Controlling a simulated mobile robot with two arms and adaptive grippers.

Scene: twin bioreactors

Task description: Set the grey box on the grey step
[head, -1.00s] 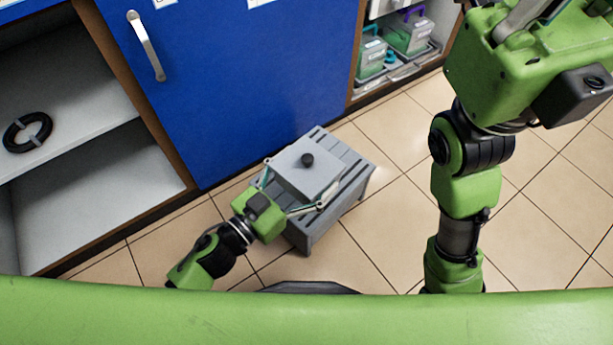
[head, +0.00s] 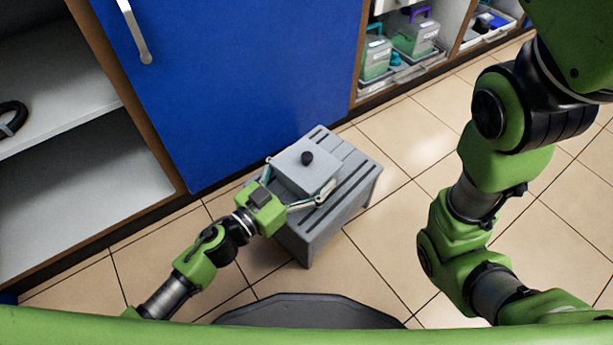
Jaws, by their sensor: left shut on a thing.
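The grey box (head: 300,170) has a flat lid with a black knob on top. In the head view it is over the left back part of the grey step (head: 345,195), a slatted low stool on the floor. My left gripper (head: 302,184) is shut on the grey box, with one finger along each side. The box looks level. I cannot tell whether its underside touches the step top. My right arm comes down at the right of the view; its gripper is not in view.
A blue cabinet door (head: 230,80) stands just behind the step. Open shelves at left hold a black coil (head: 12,120). Shelves at the back right hold clear containers with green and purple handles (head: 415,35). Tiled floor (head: 405,225) is free right of the step.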

